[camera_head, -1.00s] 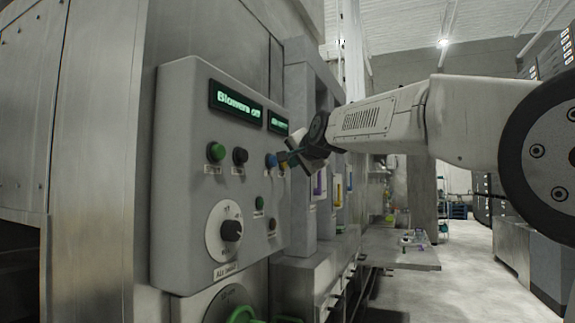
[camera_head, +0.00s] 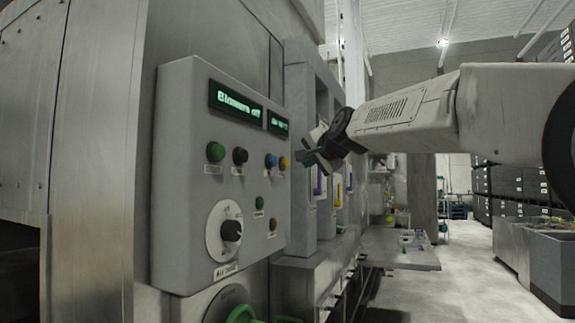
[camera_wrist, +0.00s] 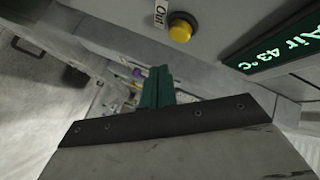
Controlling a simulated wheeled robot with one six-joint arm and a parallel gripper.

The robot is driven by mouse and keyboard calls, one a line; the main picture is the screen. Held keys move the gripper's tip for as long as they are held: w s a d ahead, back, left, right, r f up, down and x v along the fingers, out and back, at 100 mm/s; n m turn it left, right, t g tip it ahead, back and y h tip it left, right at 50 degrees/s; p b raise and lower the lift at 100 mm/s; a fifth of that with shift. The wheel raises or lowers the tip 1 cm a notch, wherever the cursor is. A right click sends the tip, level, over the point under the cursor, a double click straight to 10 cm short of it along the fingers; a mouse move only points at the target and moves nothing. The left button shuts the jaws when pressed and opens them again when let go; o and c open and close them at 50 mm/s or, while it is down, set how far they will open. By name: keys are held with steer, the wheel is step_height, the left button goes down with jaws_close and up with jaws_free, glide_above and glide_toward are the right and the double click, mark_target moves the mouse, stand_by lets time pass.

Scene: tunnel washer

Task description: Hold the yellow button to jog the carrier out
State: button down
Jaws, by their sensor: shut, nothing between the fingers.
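The yellow button (camera_head: 284,163) is on the right side of the grey control panel (camera_head: 180,200), beside a blue button (camera_head: 271,161). In the wrist view the yellow button (camera_wrist: 180,28) is at the top, with a label reading "Out" (camera_wrist: 160,14) next to it. My gripper (camera_head: 301,157) is just right of the yellow button, with a small gap between them in the head view. Its green fingers (camera_wrist: 157,85) are together and empty in the wrist view, apart from the button. No carrier can be made out.
The panel also bears a green button (camera_head: 216,152), a black button (camera_head: 240,156), a large dial (camera_head: 231,231) and a display reading "Blowers off" (camera_head: 236,103). A second display (camera_wrist: 280,45) reads "Air 43 °C". A metal shelf (camera_head: 400,258) juts out beyond; open floor lies at right.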

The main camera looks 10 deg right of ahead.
steer(key=shift+s+d, duration=0.65)
steer(key=shift+d, duration=0.3)
